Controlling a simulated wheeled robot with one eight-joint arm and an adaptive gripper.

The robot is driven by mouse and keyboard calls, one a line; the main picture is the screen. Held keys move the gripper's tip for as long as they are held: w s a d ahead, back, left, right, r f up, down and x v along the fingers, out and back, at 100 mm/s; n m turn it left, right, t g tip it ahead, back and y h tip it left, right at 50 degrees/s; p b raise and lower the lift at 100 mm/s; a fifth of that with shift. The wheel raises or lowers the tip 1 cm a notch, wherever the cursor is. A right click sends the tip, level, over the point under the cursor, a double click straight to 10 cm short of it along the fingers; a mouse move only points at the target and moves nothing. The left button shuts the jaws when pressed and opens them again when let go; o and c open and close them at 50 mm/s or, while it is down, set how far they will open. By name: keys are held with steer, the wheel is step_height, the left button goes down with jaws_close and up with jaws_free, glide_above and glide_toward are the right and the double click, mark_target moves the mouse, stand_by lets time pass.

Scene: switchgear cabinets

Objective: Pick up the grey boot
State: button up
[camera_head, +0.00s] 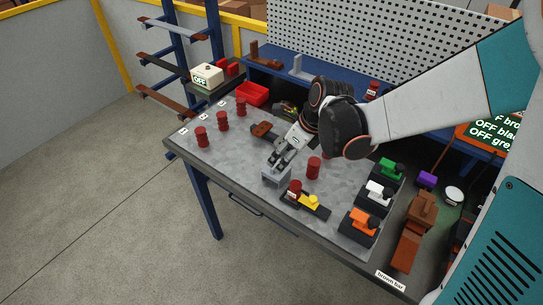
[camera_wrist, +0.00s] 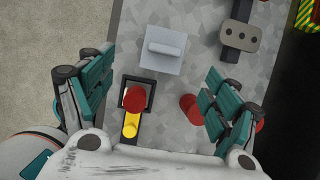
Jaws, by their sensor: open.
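A light grey piece (camera_head: 277,179), which looks like the grey boot, stands on the metal worktop near its front edge. In the wrist view it is a square plate with a raised ridge (camera_wrist: 163,52), lying ahead of the fingers. Another grey upright piece (camera_head: 300,70) stands on the blue shelf at the back. My gripper (camera_head: 279,157) is open and empty, above the worktop close to the grey piece. In the wrist view its two fingers (camera_wrist: 150,90) are spread wide, with no contact on the grey piece visible.
A black base with a yellow part (camera_head: 311,202) and a red cylinder lies beside the grey piece. Another red cylinder (camera_head: 313,168) is close by. A brown piece (camera_head: 263,130) lies behind. Green, white and orange devices line the right. Several red cylinders stand left.

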steer(key=b+x, duration=0.1)
steer(key=x, duration=0.5)
steer(key=shift+w+d+b+x, duration=0.15)
steer(key=shift+b+x, duration=0.3)
steer(key=shift+x, duration=0.8)
steer(key=shift+w+d+b+x, duration=0.15)
steer(key=shift+b+x, duration=0.3)
steer(key=shift+x, duration=0.8)
steer(key=shift+c, duration=0.6)
steer(key=shift+s, duration=0.1)
steer(key=c, duration=1)
